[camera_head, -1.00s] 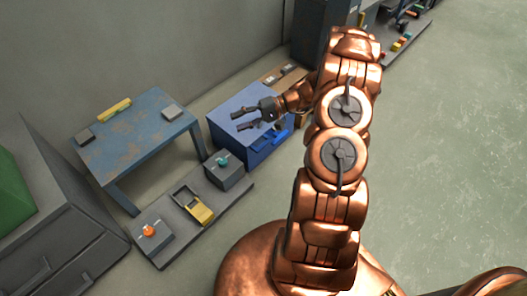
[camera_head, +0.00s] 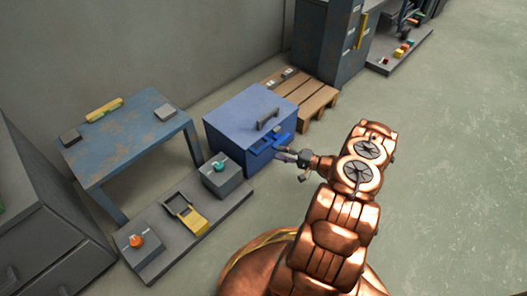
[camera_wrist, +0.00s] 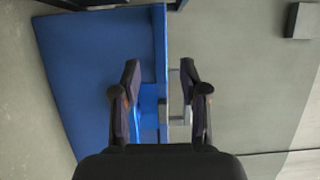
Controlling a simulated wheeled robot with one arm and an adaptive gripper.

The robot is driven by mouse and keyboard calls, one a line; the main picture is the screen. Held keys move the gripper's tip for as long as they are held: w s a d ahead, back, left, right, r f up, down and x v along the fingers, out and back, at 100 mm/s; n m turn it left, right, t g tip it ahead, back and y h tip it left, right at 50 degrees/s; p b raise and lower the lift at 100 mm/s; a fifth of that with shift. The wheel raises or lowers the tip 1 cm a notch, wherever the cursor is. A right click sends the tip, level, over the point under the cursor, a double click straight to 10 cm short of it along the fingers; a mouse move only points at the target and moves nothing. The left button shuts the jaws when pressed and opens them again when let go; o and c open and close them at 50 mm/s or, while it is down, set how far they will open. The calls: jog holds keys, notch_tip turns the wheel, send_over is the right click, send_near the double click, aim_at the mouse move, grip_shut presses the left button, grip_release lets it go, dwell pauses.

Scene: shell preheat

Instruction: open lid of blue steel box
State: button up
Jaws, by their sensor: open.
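The blue steel box (camera_head: 238,112) stands on the floor by the wall with its lid down. A dark handle (camera_head: 267,119) sits on top of the lid, and a blue bar-like part (camera_head: 268,144) sticks out from its front. My gripper (camera_head: 284,153) is open at the front of the box, close to that part. In the wrist view my gripper (camera_wrist: 161,62) has one finger over the blue side and one past the front edge. The blue part (camera_wrist: 149,110) shows between the fingers; I cannot tell whether they touch it.
A worn blue table (camera_head: 130,132) stands left of the box. A grey base (camera_head: 168,232) with control boxes lies in front of it. A wooden pallet (camera_head: 309,98) and a grey cabinet (camera_head: 318,40) are behind right. Open floor lies to the right.

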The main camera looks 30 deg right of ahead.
aim_at(266, 149)
jog(key=shift+b+x, duration=1.3)
jog(key=shift+x, duration=2.55)
grip_shut()
